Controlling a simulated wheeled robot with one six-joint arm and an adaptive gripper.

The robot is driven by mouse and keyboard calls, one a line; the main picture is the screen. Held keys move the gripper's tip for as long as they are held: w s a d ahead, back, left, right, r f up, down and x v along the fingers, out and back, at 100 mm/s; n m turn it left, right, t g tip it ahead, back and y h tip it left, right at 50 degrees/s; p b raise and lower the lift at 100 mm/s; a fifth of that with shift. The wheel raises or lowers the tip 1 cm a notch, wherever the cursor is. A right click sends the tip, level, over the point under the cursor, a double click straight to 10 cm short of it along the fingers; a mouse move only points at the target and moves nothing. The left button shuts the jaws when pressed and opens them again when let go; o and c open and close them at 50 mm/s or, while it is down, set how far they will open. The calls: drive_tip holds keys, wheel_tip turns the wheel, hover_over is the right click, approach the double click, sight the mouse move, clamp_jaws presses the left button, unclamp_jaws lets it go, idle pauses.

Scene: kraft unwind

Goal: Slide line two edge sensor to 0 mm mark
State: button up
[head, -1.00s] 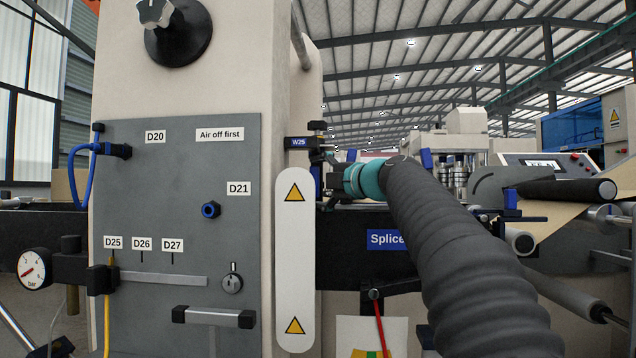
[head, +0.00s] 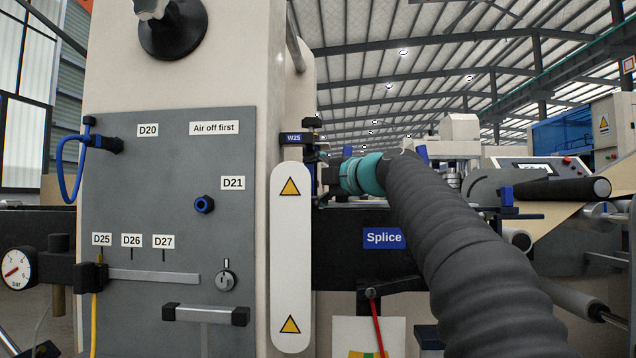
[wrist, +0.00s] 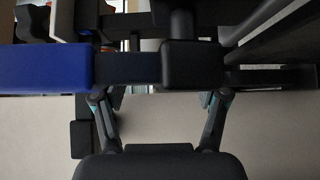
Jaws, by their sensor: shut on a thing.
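A small black and blue device with a blue W25 tag (head: 293,138) is at the right edge of the beige machine column. I cannot tell for sure that it is the line two edge sensor. My gripper (head: 324,175) is at this device, just below and right of the tag, partly hidden by my teal wrist. In the wrist view my gripper (wrist: 158,100) has a finger on each side, and their tips pass behind a dark bar with a black block (wrist: 193,65). It is shut on a dark part there. A blue block (wrist: 45,68) lies left. No 0 mm mark is readable.
A white guard strip (head: 290,258) with warning triangles stands just left of my gripper. The grey panel (head: 165,220) carries a knob, fittings and a rail marked D25, D26 and D27. Rollers (head: 560,188) are at right.

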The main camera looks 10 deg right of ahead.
drive_tip(key=o, duration=1.7)
drive_tip(key=shift+s, duration=0.1)
drive_tip(key=v, duration=1.1)
drive_tip(key=shift+s+d, duration=0.2)
drive_tip(key=shift+s, duration=0.15)
